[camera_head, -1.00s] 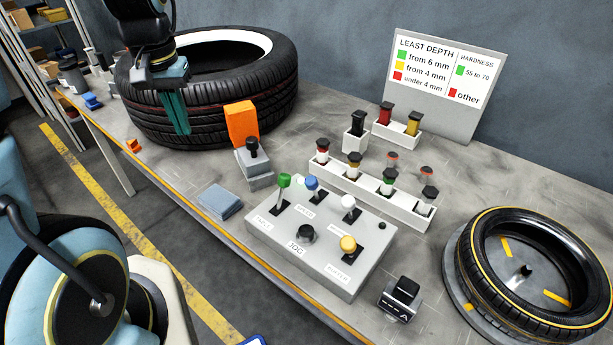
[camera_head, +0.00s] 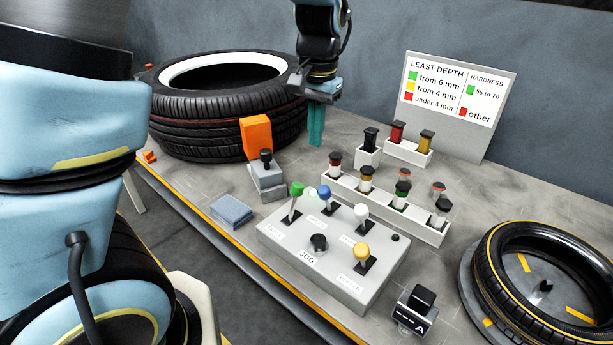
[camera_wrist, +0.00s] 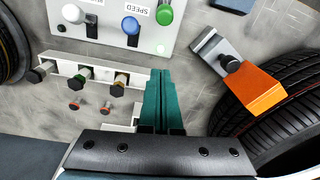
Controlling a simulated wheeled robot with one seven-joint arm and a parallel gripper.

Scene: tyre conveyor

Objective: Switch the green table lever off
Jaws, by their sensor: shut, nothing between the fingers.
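The green lever (camera_head: 296,189) stands up from the back left corner of the grey control box, with a blue lever (camera_head: 324,193) just right of it. In the wrist view the green knob (camera_wrist: 164,15) is at the top, right of the blue knob (camera_wrist: 130,26); a small light glows near them. My gripper (camera_head: 316,124) has teal fingers that are shut and empty. It points down behind the control box, beside the large tyre, well apart from the lever. In the wrist view the closed fingertips (camera_wrist: 160,73) point toward the box. The lever's label is too small to read.
The control box (camera_head: 270,238) also bears white, yellow and black knobs. A white rack (camera_head: 385,208) of several stampers stands behind it. An orange block (camera_head: 257,138) on a grey device is to the left, near the large tyre (camera_head: 225,105). A smaller tyre (camera_head: 555,270) lies at right.

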